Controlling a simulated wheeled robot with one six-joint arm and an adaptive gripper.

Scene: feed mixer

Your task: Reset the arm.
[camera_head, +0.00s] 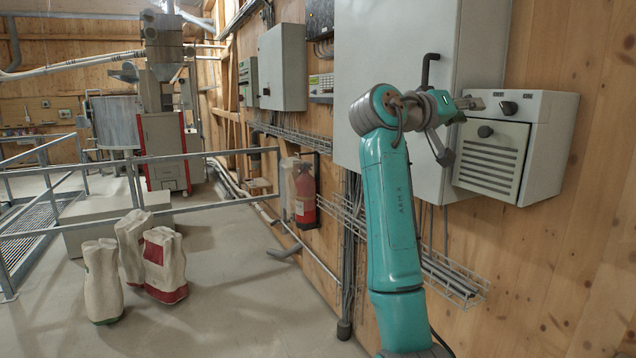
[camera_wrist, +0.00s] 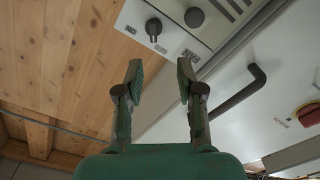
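My teal arm rises in front of the wall in the head view, with its wrist beside a white control box (camera_head: 557,140). My gripper (camera_wrist: 160,72) is open and empty in the wrist view, with its two fingers apart. The box has a dark upper knob (camera_head: 509,107) and a lower knob (camera_head: 485,131) on a slotted panel. The wrist view shows this box rotated, its two knobs (camera_wrist: 153,27) beyond the fingertips. A gap seems to separate the fingers from the knobs; its exact size I cannot tell.
A large grey cabinet (camera_head: 385,45) with a bent dark handle (camera_head: 428,72) stands close behind my arm. A wire cable tray (camera_head: 466,288) runs below. A red fire extinguisher (camera_head: 305,195), sacks (camera_head: 165,262) and railings (camera_head: 215,215) are at left. Floor at the lower middle is clear.

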